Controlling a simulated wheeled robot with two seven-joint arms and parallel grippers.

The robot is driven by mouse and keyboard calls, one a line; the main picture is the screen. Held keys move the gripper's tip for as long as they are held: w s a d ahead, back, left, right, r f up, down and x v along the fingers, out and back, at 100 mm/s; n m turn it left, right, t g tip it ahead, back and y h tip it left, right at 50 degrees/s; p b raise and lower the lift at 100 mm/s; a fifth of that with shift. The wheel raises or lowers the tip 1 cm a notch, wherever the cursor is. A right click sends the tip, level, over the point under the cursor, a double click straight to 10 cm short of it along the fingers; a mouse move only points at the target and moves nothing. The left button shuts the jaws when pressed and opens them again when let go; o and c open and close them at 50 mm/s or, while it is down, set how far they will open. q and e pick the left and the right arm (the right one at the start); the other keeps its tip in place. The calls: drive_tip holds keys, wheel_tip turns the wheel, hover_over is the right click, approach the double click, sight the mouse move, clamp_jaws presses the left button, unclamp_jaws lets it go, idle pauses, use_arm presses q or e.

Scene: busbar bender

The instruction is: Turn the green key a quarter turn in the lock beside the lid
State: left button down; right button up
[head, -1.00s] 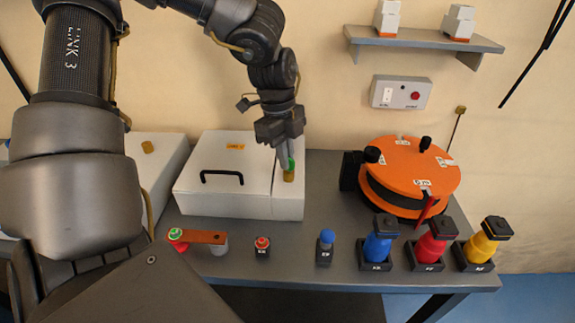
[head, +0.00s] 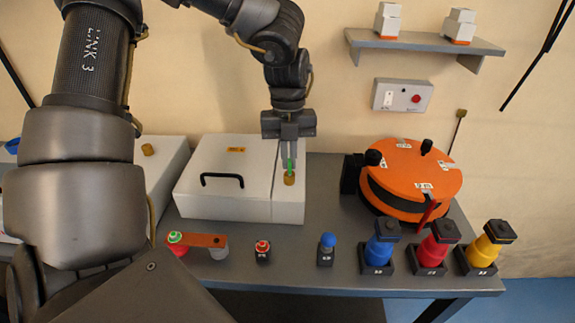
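The green key (head: 290,163) stands upright in the brass lock (head: 289,180) on the narrow right-hand section of the white box. The white lid (head: 225,166) with its black handle is down, just left of the lock. My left gripper (head: 290,160) points down over the lock, its two fingers on either side of the key, and looks shut on it. The key shows as a thin green strip between the fingers. The lower end of the key is hidden in the lock. My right gripper is not in view.
An orange drum (head: 410,175) stands right of the box. Along the front edge are an orange-brown bar (head: 203,240), small knobs, and blue, red (head: 438,245) and yellow bottles in holders. A switch box (head: 402,95) and a shelf (head: 425,42) are on the wall.

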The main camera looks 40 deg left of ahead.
use_arm(q)
drive_tip(key=shift+s+a+f+m, duration=0.2)
drive_tip(key=shift+f+m, duration=0.1)
drive_tip(key=shift+f, duration=0.35)
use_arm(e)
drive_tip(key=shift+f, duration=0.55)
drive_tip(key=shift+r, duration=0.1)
use_arm(q)
drive_tip(key=shift+d+r+m+p, duration=0.15)
drive_tip(key=shift+m+p, duration=0.15)
drive_tip(key=shift+m, duration=0.5)
drive_tip(key=c, duration=2.1)
unclamp_jaws()
drive_tip(key=shift+d+m+y, duration=0.15)
drive_tip(key=shift+m+y, duration=0.15)
drive_tip(key=shift+m, duration=0.2)
drive_tip(key=shift+o, duration=1.4)
drive_tip(key=o, duration=0.3)
drive_tip(key=shift+a+f, duration=0.2)
drive_tip(key=shift+a, duration=0.05)
drive_tip(key=shift+w+d+r, duration=0.15)
drive_tip(key=shift+d, duration=0.05)
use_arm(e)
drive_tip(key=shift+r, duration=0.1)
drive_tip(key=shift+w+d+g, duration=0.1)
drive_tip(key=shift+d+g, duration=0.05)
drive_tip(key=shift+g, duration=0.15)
